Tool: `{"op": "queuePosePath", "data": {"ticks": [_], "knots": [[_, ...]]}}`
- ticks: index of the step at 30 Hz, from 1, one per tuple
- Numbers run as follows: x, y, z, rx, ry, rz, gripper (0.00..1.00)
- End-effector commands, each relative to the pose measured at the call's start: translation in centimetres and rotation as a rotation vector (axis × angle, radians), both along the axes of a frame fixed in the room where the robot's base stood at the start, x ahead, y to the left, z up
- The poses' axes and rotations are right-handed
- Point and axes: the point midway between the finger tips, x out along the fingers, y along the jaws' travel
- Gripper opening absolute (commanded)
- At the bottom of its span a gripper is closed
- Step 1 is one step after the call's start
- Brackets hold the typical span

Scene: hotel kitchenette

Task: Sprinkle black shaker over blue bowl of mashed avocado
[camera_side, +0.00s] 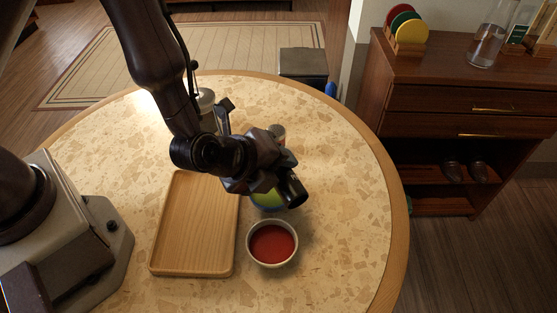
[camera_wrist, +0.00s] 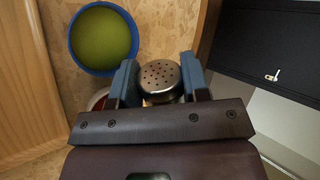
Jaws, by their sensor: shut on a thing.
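My gripper (camera_side: 272,172) is over the table, close above the blue bowl (camera_side: 257,205). It is shut on a shaker (camera_wrist: 160,77), whose round metal top with many small holes shows between the two fingers in the wrist view. The shaker's body is mostly hidden there. In the side view I cannot clearly tell the shaker from the dark gripper parts. The blue bowl also shows in the wrist view (camera_wrist: 73,42), at upper left and beside the shaker. It holds smooth green mash, the mashed avocado (camera_wrist: 103,38). In the side view my gripper covers much of this bowl.
A white bowl of red sauce (camera_side: 272,245) stands just in front of the blue bowl. A wooden tray (camera_side: 193,265) lies to its left. A small grey-topped item (camera_side: 278,131) shows behind my gripper. The table (camera_side: 345,220) is clear to the right.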

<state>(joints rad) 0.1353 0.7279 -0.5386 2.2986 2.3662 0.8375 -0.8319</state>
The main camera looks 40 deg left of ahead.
Motion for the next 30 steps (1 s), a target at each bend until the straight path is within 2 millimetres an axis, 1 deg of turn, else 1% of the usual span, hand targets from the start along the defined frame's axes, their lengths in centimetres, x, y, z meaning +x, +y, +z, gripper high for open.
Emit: {"op": "queuePosePath", "data": {"ticks": [1,10,14,19,24,30], "knots": [[0.1,0.4,-0.4,-0.048,0.016,0.007,0.17],[0.2,1.1,-2.4,-0.346,0.096,0.012,0.17],[-0.1,1.0,-3.2,-0.392,0.123,0.007,0.17],[0.3,1.2,-3.0,-0.465,0.123,0.012,0.17],[0.1,1.2,-3.7,-0.503,0.147,0.005,0.17],[0.3,1.2,-3.7,-0.541,0.149,0.003,0.17]]}}
